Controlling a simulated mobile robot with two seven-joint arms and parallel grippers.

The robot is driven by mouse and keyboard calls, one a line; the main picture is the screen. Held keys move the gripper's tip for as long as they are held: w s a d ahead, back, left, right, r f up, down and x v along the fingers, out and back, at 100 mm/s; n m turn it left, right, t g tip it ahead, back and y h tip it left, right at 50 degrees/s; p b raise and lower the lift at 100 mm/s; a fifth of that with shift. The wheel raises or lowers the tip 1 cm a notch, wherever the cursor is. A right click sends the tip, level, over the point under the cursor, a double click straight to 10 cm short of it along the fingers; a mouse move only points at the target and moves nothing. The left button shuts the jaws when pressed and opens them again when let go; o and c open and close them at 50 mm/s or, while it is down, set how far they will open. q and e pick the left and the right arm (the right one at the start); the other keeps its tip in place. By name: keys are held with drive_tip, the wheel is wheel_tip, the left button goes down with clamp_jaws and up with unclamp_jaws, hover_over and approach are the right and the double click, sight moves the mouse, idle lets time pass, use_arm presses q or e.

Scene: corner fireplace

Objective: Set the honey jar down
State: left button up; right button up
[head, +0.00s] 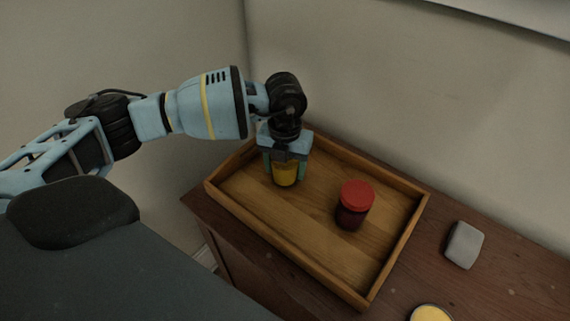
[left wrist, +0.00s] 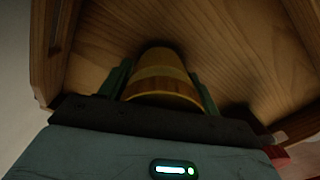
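The honey jar (head: 285,175), amber-yellow, is upright inside the wooden tray (head: 386,263), in its far left part. My left gripper (head: 285,165) points down over the jar with a finger on each side of it. In the left wrist view the jar (left wrist: 160,75) is between the two green fingers, which look close against its sides. I cannot tell for sure whether the jar's base touches the tray floor. My gripper hides the jar's top in the head view. My right gripper is in neither view.
A dark red jar with a red lid (head: 354,205) stands in the tray to the right of the honey jar. A grey block (head: 464,245) and a round yellow-topped thing (head: 430,313) are on the dark wooden surface (head: 490,284) outside the tray. Walls rise behind.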

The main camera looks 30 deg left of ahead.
use_arm(q)
drive_tip(key=o, duration=0.4)
wheel_tip(320, 180, up, 12)
drive_tip(key=shift+r, duration=0.15)
idle(0.4)
idle(0.5)
